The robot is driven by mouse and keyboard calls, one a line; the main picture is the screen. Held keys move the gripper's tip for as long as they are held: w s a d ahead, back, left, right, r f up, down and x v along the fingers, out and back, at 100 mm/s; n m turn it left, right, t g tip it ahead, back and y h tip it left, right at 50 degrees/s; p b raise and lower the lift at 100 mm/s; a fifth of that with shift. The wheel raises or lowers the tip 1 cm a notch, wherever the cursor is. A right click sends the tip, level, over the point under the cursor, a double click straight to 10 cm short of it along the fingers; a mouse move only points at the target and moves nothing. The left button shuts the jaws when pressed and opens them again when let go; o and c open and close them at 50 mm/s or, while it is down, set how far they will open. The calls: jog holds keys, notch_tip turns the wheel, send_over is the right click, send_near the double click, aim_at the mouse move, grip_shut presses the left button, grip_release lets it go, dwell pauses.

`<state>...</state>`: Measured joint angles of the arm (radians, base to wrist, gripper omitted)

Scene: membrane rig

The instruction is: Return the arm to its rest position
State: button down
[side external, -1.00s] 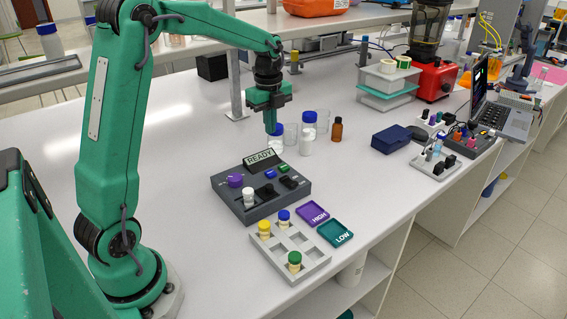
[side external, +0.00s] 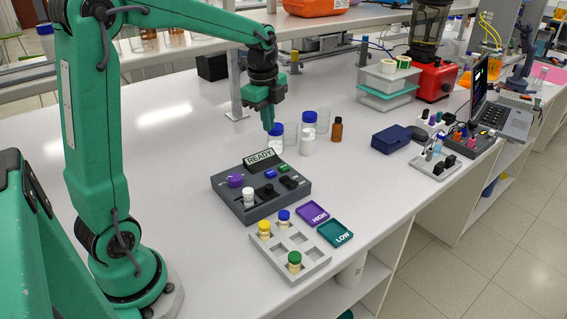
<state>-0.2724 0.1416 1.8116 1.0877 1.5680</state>
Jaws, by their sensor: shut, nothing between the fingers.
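My gripper (side external: 268,122) is shut and empty. It points down in the air above the bench, above and behind the membrane rig in the picture, and its tip overlaps a blue-capped bottle (side external: 276,142). The rig is a dark grey box (side external: 238,203) with a sign reading READY (side external: 262,158), a purple knob (side external: 235,180) and a white-capped vial (side external: 249,197) on top. My arm is raised and bent, reaching from the left. Whether the tip touches the bottle cannot be told.
A grey rack (side external: 293,276) holds vials with yellow (side external: 264,228), blue (side external: 284,216) and green (side external: 295,260) caps. Purple HIGH (side external: 313,214) and teal LOW (side external: 335,233) trays lie beside it. Bottles, including a brown one (side external: 336,130), stand behind the rig. The bench left of the rig is clear.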

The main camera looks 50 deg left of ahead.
jog(key=s+d+r+n+t, duration=0.1)
jog(key=s+d+n+t, duration=0.1)
jog(key=s+d+n, duration=0.3)
jog(key=s+d+r+n+t, duration=0.1)
jog(key=s+d+n+t, duration=0.1)
jog(key=s+d+n, duration=0.4)
jog(key=s+n, duration=0.3)
jog(key=s, duration=0.4)
jog(key=shift+s+d+r+n, duration=0.2)
jog(key=shift+r+n, duration=0.1)
jog(key=shift+n, duration=0.1)
